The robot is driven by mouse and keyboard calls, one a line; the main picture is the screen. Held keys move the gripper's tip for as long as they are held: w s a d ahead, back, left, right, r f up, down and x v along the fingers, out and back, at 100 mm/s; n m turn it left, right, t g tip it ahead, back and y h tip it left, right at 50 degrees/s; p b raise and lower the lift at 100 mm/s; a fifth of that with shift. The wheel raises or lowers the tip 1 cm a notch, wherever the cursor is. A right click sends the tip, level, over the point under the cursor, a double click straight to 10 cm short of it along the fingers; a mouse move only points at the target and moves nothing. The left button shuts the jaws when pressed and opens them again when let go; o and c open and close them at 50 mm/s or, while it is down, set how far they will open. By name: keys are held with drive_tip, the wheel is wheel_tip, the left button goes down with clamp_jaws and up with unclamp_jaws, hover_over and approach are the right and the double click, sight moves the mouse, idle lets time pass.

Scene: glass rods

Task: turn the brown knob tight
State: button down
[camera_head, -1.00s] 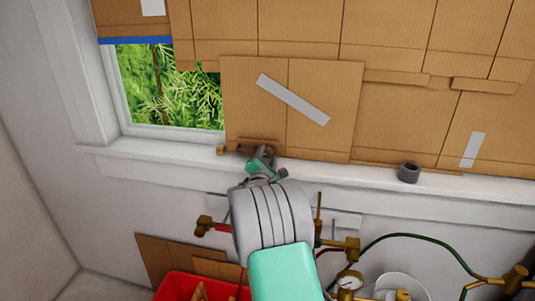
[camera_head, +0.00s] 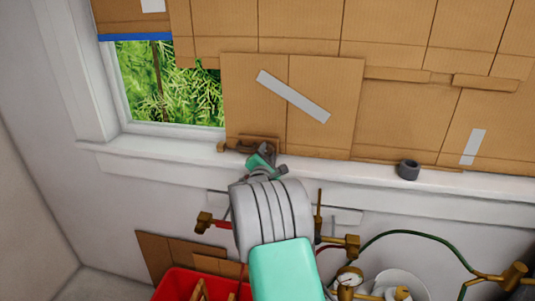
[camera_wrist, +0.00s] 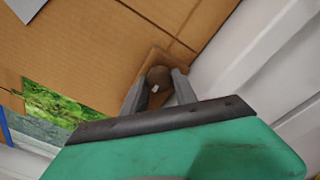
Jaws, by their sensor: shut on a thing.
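The brown knob (camera_wrist: 158,76) shows in the wrist view as a dark round head with a small pale mark, in front of a brown block. My gripper (camera_wrist: 159,88) has its two grey fingers on either side of the knob and is shut on it. In the head view my gripper (camera_head: 263,149) is at the windowsill, at the foot of the taped cardboard panel. A brown fitting (camera_head: 235,147) shows beside it there. The knob itself is mostly hidden behind my gripper and wrist in that view.
The cardboard panel (camera_head: 330,85) stands right behind the gripper, and the white sill (camera_head: 330,172) runs below. A grey ring (camera_head: 409,170) sits on the sill to the right. Below are a red bin (camera_head: 180,286), brass valves (camera_head: 340,243) and a green hose (camera_head: 425,237).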

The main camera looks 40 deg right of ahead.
drive_tip(key=shift+f+b, duration=0.15)
drive_tip(key=shift+b, duration=0.2)
drive_tip(key=m+b, duration=0.1)
drive_tip(key=b, duration=0.1)
drive_tip(key=m+b, duration=0.2)
drive_tip(key=b, duration=0.1)
drive_tip(key=shift+f+m, duration=0.3)
drive_tip(key=m+b, duration=0.5)
drive_tip(key=b, duration=0.4)
drive_tip(key=shift+m+h, duration=0.3)
drive_tip(key=m+b, duration=0.4)
drive_tip(key=b, duration=0.2)
drive_tip(key=shift+m+h, duration=0.3)
drive_tip(key=shift+m, duration=0.1)
drive_tip(key=m+b, duration=0.3)
drive_tip(key=shift+w+r, duration=0.1)
drive_tip(key=shift+r, duration=0.1)
drive_tip(key=shift+r+m+b, duration=0.15)
drive_tip(key=shift+m+b, duration=0.7)
drive_tip(key=shift+m, duration=0.05)
drive_tip(key=shift+r, duration=0.1)
